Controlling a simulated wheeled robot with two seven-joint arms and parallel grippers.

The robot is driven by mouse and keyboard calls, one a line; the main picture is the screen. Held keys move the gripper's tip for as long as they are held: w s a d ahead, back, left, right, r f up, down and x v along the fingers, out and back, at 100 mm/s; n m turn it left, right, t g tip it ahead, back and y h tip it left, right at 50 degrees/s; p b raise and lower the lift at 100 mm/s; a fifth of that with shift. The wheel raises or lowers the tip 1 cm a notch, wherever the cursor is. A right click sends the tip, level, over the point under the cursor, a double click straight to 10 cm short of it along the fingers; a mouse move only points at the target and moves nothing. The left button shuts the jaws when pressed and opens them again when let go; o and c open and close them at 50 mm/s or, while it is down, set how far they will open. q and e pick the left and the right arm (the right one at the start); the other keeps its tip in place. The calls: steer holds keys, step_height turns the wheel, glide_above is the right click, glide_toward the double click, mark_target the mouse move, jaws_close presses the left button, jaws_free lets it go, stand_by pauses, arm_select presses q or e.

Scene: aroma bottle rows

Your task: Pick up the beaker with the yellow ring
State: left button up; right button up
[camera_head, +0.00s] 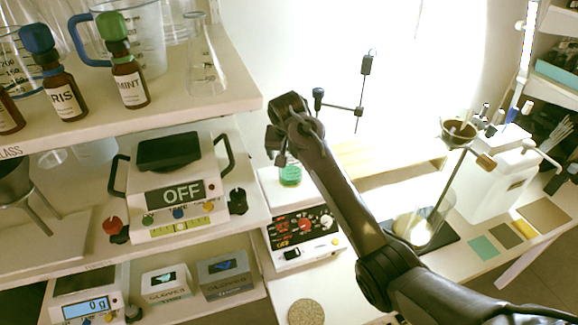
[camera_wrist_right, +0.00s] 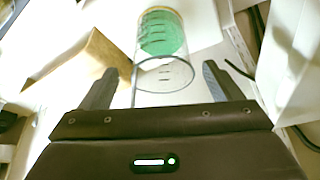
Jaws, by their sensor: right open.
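A clear beaker with green liquid (camera_head: 290,175) stands on the white hotplate with red and black dials (camera_head: 302,232). The dark right gripper (camera_head: 279,158) is just above and beside it, hiding its upper part. In the right wrist view, the beaker (camera_wrist_right: 161,35) has its open rim toward me, between the two spread fingers of my right gripper (camera_wrist_right: 160,70). The fingers are open, with gaps on both sides of the glass. A thin yellowish edge borders the green, but I cannot tell for sure that it is a ring. My left gripper is not in view.
A shelf (camera_head: 200,112) at the left holds brown bottles (camera_head: 129,82), a flask (camera_head: 205,65) and jugs. A scale reading OFF (camera_head: 170,190) stands below. A metal stand (camera_head: 362,85) rises behind the gripper. A flask (camera_head: 420,228) and a white container (camera_head: 497,170) are at the right.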

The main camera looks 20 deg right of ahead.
mark_target(291, 159)
steer(key=p+x, duration=0.1)
steer(key=x, duration=0.2)
steer(key=shift+w, duration=0.1)
steer(key=x, duration=0.3)
steer(key=shift+w+f+p, duration=0.1)
steer(key=shift+f+p, duration=0.05)
steer(key=shift+p, duration=0.2)
steer(key=shift+w+f, duration=0.1)
steer(key=shift+f, duration=0.1)
steer(key=c, duration=0.9)
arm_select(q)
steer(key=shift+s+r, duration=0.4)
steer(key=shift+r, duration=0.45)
arm_select(e)
steer(key=c, duration=0.3)
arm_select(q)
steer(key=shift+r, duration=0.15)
arm_select(e)
steer(key=shift+r, duration=0.2)
